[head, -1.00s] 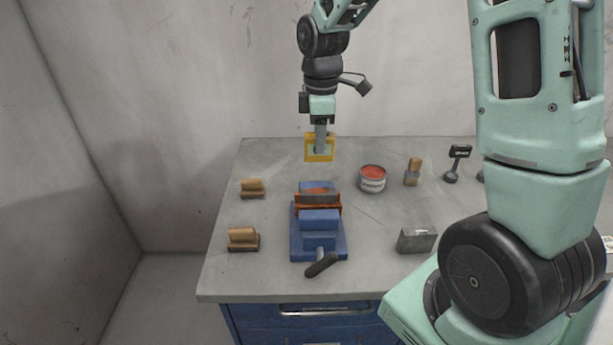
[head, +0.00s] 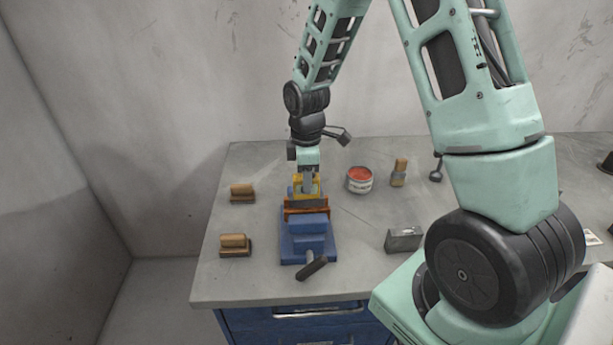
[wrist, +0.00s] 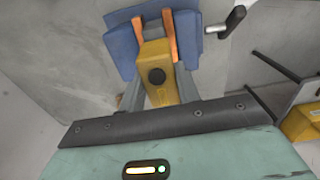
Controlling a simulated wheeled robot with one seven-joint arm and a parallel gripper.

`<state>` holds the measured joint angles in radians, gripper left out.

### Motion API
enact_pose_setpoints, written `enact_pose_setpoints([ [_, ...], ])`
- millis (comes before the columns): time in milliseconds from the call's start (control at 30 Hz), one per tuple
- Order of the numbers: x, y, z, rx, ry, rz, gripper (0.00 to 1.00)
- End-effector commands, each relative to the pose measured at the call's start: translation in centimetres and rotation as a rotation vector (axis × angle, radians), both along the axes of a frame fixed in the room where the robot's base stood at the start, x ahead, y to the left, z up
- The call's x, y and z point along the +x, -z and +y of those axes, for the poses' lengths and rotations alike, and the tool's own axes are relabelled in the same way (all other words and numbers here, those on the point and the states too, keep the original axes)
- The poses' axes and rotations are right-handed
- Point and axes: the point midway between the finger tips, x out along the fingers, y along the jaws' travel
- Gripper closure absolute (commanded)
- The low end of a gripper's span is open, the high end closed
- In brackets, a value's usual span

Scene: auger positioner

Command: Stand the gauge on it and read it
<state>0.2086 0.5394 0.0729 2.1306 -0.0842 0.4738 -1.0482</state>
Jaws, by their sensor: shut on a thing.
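My gripper (head: 308,190) is shut on the yellow gauge (head: 298,186), whose frame shows around the fingers. The gauge also shows in the wrist view (wrist: 156,82), with a dark round spot, between the fingers. It is at the orange jaws (head: 306,212) of the blue vise (head: 308,246). In the wrist view the orange jaws (wrist: 170,38) stand on either side of the gauge's far end. No reading is legible.
The vise's black handle (head: 312,268) points towards the front edge. Wooden blocks (head: 235,244) stand on the left. A tin with red contents (head: 360,179), a brush (head: 399,172) and a grey metal block (head: 403,238) are on the right. Bare table (head: 255,270) lies left of the vise.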

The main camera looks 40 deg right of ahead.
Motion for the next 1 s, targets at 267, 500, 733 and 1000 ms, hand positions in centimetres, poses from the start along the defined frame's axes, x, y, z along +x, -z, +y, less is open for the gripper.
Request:
enact_pose_setpoints([
  [267,0.0,0.2,0.0,0.000,0.000,0.000,0.46],
  [500,0.0,-0.1,0.0,0.000,0.000,0.000,0.46],
  [733,0.1,-2.9,-0.1,-0.001,0.001,-0.007,0.46],
  [1000,0.1,-8.6,0.0,-0.002,0.001,-0.006,0.46],
])
